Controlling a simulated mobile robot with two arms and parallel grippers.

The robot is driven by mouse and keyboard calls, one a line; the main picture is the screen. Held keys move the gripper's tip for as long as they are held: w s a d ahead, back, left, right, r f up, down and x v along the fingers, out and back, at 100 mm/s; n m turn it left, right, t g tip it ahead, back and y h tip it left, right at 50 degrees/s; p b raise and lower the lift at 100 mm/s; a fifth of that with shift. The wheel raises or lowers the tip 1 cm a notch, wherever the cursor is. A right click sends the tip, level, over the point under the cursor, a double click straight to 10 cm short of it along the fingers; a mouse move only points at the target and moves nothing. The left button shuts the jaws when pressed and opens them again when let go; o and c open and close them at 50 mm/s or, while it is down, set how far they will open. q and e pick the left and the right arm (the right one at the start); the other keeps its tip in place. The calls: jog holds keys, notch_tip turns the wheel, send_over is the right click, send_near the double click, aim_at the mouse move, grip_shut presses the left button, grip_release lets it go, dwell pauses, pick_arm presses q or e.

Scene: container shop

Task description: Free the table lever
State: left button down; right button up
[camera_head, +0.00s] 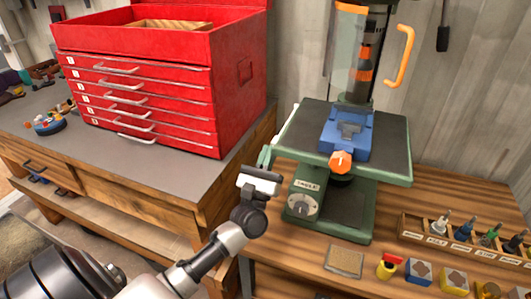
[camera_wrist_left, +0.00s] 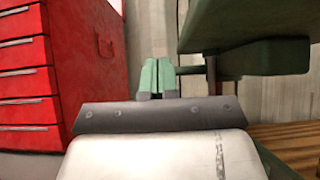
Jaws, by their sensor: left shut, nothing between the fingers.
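The green drill press (camera_head: 395,165) stands on the wooden bench, with a dark table plate and a blue vise (camera_head: 345,135) on it. A label reading TABLE (camera_head: 307,185) sits above a round dial (camera_head: 302,206) on its left side. My left gripper (camera_head: 265,156) is at the left edge of the press table, its pale green fingers closed together and empty. In the left wrist view the fingers (camera_wrist_left: 157,72) point up beside a short green bar (camera_wrist_left: 190,70) below the table. I cannot tell whether this bar is the table lever, or whether they touch.
A red tool chest (camera_head: 150,85) stands on the grey-topped bench (camera_head: 95,155) at left. A bit rack (camera_head: 465,240), a small tan block (camera_head: 344,262) and several coloured pieces lie at front right.

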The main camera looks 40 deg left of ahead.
pick_arm(q)
jog(key=r+p, duration=0.1)
jog(key=r+g+p, duration=0.1)
jog(key=p, duration=0.1)
jog(key=r+p, duration=0.1)
jog(key=shift+w+a+r+g+p, duration=0.2)
jog(key=shift+w+g+p, duration=0.1)
jog(key=shift+g, duration=0.1)
pick_arm(e)
notch_tip(320, 180, up, 6)
jog(key=shift+a, duration=0.15)
pick_arm(q)
jog(key=shift+d+f, duration=0.1)
